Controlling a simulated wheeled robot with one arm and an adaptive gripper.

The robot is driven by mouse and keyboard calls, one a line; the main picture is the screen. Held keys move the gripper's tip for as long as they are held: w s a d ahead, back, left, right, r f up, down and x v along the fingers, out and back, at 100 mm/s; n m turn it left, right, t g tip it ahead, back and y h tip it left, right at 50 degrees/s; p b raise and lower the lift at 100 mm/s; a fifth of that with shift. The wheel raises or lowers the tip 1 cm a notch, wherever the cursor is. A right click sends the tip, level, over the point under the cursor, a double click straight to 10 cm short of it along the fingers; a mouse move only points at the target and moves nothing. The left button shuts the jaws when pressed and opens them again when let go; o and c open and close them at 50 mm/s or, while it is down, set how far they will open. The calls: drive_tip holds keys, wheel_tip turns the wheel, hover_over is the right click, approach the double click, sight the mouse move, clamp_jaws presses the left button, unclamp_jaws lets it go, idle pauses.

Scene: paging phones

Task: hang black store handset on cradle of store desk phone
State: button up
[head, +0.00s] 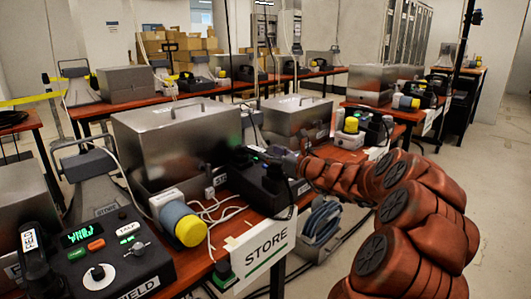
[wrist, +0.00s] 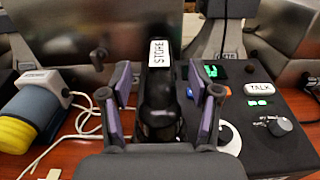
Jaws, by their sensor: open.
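The black store handset (wrist: 158,104), with a white STORE label near its far end, lies lengthwise along the left side of the store desk phone (wrist: 262,128) in the wrist view. It appears to be at the cradle, but whether it is fully seated is hidden. My gripper (wrist: 162,98) is open, with one purple-padded finger on each side of the handset and gaps showing. In the head view my gripper (head: 283,158) is over the dark store desk phone (head: 258,190), behind the STORE sign; the handset is hard to make out there.
A blue-and-yellow cylinder (head: 184,224) and white cables (head: 215,212) lie left of the phone. A metal box (head: 178,140) stands behind. The STORE sign (head: 262,252) hangs at the table's front edge. A FIELD phone (head: 108,255) is at front left.

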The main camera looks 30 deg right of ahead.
drive_tip(key=p+v, duration=0.1)
drive_tip(key=v, duration=0.8)
drive_tip(key=shift+s, duration=0.2)
drive_tip(key=a+f+n+g+y, duration=0.1)
drive_tip(key=a+n+g+y, duration=0.7)
drive_tip(key=a, duration=1.3)
drive_tip(key=s+a+f+n+g+h, duration=0.1)
drive_tip(key=s+a+f+n+g, duration=0.1)
drive_tip(key=s+a+n, duration=0.3)
drive_tip(key=s+a+f+n+g, duration=0.1)
drive_tip(key=s+a+f+n, duration=0.1)
drive_tip(key=a+n, duration=0.35)
drive_tip(key=s+a+f+n+g+h, duration=0.2)
drive_tip(key=s+a+f+n+g, duration=0.1)
drive_tip(key=s, duration=0.3)
drive_tip(key=s+a+f+n+g+h, duration=0.1)
drive_tip(key=s+a+f+n+g, duration=0.15)
drive_tip(key=s, duration=0.45)
drive_tip(key=s+a+f+n+g+h, duration=0.2)
drive_tip(key=s+f+n, duration=0.15)
drive_tip(key=s, duration=0.25)
drive_tip(key=s+d+f+n+g+h, duration=0.1)
drive_tip(key=s+d+n+g+h, duration=0.1)
drive_tip(key=s+d+n+h, duration=0.4)
drive_tip(key=s+d, duration=0.2)
drive_tip(key=s, duration=0.1)
drive_tip(key=shift+s+f, duration=0.15)
drive_tip(key=shift+f, duration=0.2)
